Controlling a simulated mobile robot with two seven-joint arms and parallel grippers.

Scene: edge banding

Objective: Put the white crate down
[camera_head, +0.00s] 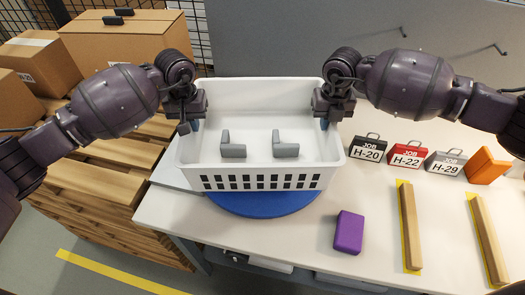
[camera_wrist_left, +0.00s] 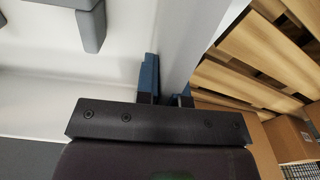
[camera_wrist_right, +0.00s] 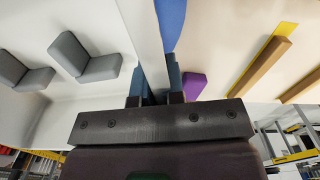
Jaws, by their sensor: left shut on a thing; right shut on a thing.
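The white crate (camera_head: 258,172) is over the blue round disc (camera_head: 265,203) at the left end of the white table. Two grey L-shaped pieces (camera_head: 232,147) (camera_head: 285,146) lie inside on its floor. My left gripper (camera_head: 190,122) is shut on the crate's left wall, with a blue finger on each side of it in the left wrist view (camera_wrist_left: 165,85). My right gripper (camera_head: 328,120) is shut on the right wall, which also runs between its fingers in the right wrist view (camera_wrist_right: 155,85). I cannot tell whether the crate's bottom touches the disc.
Job tags H-20 (camera_head: 367,148), H-22 (camera_head: 407,154) and H-29 (camera_head: 444,164) stand to the right, beside an orange block (camera_head: 487,163). A purple block (camera_head: 348,232) and two wooden strips (camera_head: 410,226) (camera_head: 487,240) lie in front. Pallets with cardboard boxes (camera_head: 125,38) are left of the table.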

